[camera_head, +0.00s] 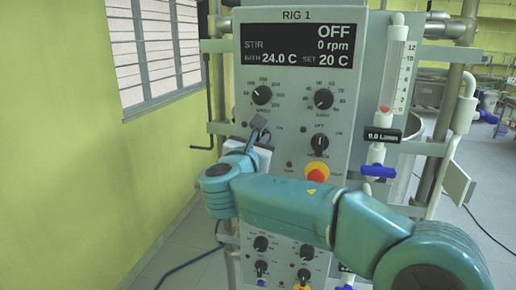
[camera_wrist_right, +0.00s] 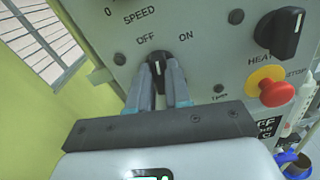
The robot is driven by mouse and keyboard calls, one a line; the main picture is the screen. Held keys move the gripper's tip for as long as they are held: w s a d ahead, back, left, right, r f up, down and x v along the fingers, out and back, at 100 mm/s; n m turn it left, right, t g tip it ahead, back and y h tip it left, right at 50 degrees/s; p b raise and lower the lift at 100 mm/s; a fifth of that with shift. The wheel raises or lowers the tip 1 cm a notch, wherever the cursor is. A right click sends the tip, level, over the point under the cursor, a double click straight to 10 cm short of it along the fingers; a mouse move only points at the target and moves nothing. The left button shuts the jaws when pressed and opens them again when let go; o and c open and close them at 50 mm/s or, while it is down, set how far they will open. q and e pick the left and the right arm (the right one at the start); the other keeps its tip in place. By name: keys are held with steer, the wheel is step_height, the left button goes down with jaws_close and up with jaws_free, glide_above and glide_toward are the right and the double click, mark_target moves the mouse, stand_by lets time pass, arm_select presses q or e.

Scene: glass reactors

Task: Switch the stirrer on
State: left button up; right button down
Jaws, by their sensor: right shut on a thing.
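The rig panel (camera_head: 290,110) stands in the middle of the head view. Its display (camera_head: 300,40) reads OFF, 0 rpm, bath 24.0 C and set 20 C. My right gripper (camera_head: 258,124) is at the panel's left side, below the speed dial (camera_head: 262,95). In the right wrist view, my right gripper (camera_wrist_right: 160,78) is shut on the black stirrer switch knob (camera_wrist_right: 158,67), one finger on each side. The knob's white mark points up, nearer the OFF label than the ON label to its right. The fingers hide the knob's lower part. My left gripper is not in view.
A red emergency stop button (camera_head: 316,172) on a yellow base sits right of my gripper. The heat knob (camera_head: 319,142) is just above it. A flow tube (camera_head: 397,75) and blue valve (camera_head: 378,171) stand further right. Open floor lies left of the rig.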

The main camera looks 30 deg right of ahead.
steer(key=shift+s+d+f+m+b, duration=0.1)
steer(key=shift+f+m+b, duration=0.05)
steer(key=shift+m+b, duration=2.15)
steer(key=shift+s+f+m+b, duration=0.1)
steer(key=shift+m+b, duration=1.85)
steer(key=shift+m, duration=0.65)
steer(key=c, duration=1.1)
jaws_free()
steer(key=shift+r, duration=0.1)
steer(key=shift+o, duration=0.2)
steer(key=b+v, duration=0.3)
steer(key=v, duration=1.3)
steer(key=shift+s, duration=0.1)
